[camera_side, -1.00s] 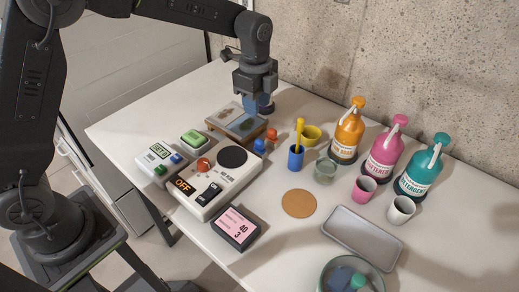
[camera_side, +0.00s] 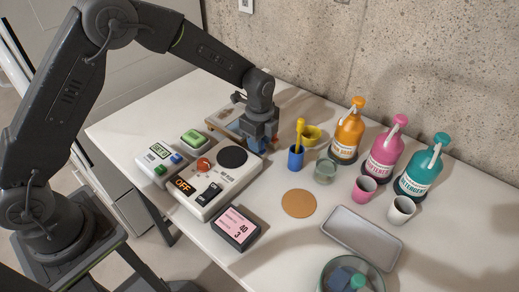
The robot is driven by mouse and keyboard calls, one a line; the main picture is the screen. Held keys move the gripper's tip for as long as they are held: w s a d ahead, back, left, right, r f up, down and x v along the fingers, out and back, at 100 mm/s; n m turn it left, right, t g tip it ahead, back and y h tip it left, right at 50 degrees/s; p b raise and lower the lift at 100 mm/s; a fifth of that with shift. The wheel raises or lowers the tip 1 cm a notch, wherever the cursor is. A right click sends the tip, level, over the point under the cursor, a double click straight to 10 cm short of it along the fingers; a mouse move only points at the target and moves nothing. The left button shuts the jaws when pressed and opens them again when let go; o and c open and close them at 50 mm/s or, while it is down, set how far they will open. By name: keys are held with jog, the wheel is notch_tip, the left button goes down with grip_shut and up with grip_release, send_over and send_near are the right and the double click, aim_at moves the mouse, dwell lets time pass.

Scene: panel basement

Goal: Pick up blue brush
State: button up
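My gripper (camera_side: 256,142) is low over the right end of a small wooden rack (camera_side: 222,112), behind the white control box. A small blue piece, which may be part of the blue brush, stood at that end a second ago; the gripper now hides most of that spot. The fingertips are too small and covered to show whether they are apart or closed on anything. A blue cup (camera_side: 295,160) with a yellow-handled tool (camera_side: 299,130) in it stands to the right of my gripper.
The control box (camera_side: 225,185) with its "OFF" display is just in front of the gripper. Clear tabletop lies around the cork disc (camera_side: 299,203).

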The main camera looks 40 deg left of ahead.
jog(key=shift+f, duration=1.35)
jog(key=shift+c, duration=0.5)
jog(key=c, duration=0.5)
jog(key=shift+r, duration=0.2)
notch_tip(320, 180, up, 4)
jog(key=shift+r, duration=0.1)
jog(key=s+a+r, duration=0.1)
jog(key=a+r, duration=0.1)
jog(key=a, duration=0.1)
jog(key=s+a+r, duration=0.1)
jog(key=a+r, duration=0.1)
jog(key=a, duration=0.2)
jog(key=s+a+r, duration=0.1)
jog(key=a+r, duration=0.1)
jog(key=a, duration=0.2)
jog(key=shift+s+a+r, duration=0.1)
jog(key=shift+s+r, duration=0.1)
jog(key=shift+r, duration=0.1)
